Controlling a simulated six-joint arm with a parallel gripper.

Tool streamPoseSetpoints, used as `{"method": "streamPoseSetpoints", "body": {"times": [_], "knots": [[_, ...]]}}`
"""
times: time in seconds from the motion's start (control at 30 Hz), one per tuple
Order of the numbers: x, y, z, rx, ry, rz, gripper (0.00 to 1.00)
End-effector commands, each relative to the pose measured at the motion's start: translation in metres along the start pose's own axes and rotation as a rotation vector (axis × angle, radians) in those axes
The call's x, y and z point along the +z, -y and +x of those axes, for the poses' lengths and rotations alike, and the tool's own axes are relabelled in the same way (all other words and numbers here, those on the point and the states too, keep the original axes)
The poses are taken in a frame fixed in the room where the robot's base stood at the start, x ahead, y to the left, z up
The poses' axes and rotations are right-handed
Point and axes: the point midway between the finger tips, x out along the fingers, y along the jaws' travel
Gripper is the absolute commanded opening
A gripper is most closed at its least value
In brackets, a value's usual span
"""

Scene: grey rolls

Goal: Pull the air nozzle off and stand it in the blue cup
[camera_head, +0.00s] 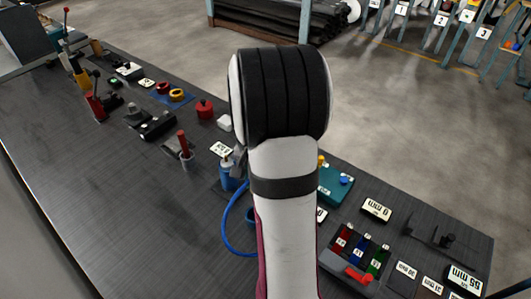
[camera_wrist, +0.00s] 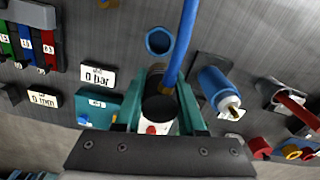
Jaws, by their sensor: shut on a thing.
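In the wrist view the teal fingers of my gripper (camera_wrist: 160,92) are shut on a dark round collar, the air nozzle (camera_wrist: 158,108), with a blue hose (camera_wrist: 186,40) running from it out of the top of the picture. The blue cup (camera_wrist: 159,41) shows its open, empty mouth just beyond the fingers, apart from the nozzle. A blue cylinder with a bare metal tip (camera_wrist: 218,88) stands to the right, apart from the nozzle. In the head view my arm hides the gripper and nozzle; the cup (camera_head: 250,215) is partly hidden beside the hose.
The dark bench carries a teal box (camera_head: 336,183), a rack of coloured blocks (camera_head: 355,252), several number cards, and a red-handled tool in a holder (camera_head: 184,146) to the left. The bench's left front part (camera_head: 110,210) is clear.

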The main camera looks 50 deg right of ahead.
Motion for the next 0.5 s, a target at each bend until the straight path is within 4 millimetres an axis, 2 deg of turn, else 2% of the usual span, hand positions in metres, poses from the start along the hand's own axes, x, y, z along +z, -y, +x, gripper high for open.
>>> {"method": "streamPoseSetpoints", "body": {"times": [0.03,0.13,0.37,0.5], "knots": [[0.010,-0.002,0.006,0.000,0.002,0.000,0.00],[0.019,-0.003,0.012,-0.002,-0.001,0.003,0.00],[0.019,-0.003,0.012,-0.003,-0.002,0.004,0.00],[0.019,-0.003,0.019,-0.002,0.000,0.003,0.00]]}}
